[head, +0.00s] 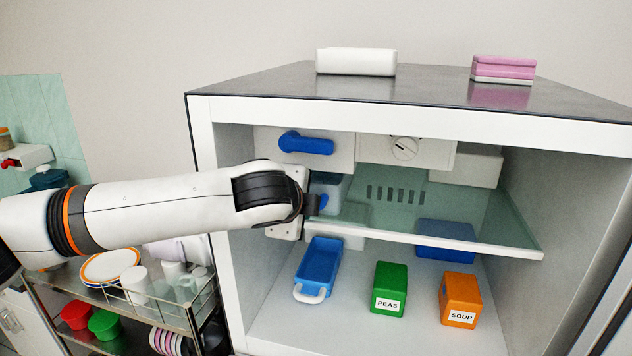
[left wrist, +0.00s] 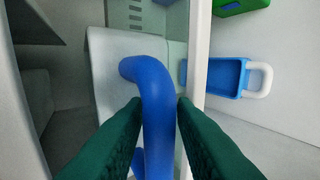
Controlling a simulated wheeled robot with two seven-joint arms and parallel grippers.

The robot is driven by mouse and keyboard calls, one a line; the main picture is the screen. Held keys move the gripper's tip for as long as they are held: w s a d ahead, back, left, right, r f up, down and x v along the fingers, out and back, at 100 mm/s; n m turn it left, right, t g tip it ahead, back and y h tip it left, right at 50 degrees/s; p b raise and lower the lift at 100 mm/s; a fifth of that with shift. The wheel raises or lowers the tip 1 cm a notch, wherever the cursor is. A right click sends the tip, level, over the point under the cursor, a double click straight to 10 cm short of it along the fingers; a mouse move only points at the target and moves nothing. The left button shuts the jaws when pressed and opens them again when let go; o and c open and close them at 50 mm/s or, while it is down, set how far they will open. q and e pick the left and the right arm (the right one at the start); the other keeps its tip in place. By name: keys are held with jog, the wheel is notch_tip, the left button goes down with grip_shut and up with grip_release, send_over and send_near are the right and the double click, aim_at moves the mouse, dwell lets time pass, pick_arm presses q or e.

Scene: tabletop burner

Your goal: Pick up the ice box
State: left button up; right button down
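A pale box (head: 328,185) with a blue handle (head: 323,201), which looks like the ice box, stands at the left end of the glass shelf inside the fridge. My left gripper (head: 313,204) is in front of it and hides part of it. In the left wrist view the box's pale front (left wrist: 108,75) and curved blue handle (left wrist: 157,95) fill the middle. The dark green fingers of my left gripper (left wrist: 159,103) are open, one on each side of the handle. A narrow gap shows beside the handle, so it is not clearly gripped. My right gripper is not in view.
The glass shelf (head: 480,210) has a white front edge close to the gripper. Below stand a blue bin (head: 320,262) with a white handle, a green PEAS box (head: 388,280) and an orange SOUP box (head: 460,295). A blue lever (head: 305,143) is above the gripper.

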pick_arm(q)
jog(key=shift+s+a, duration=0.1)
grip_shut()
jog(key=shift+r, duration=0.1)
jog(key=shift+r, duration=0.2)
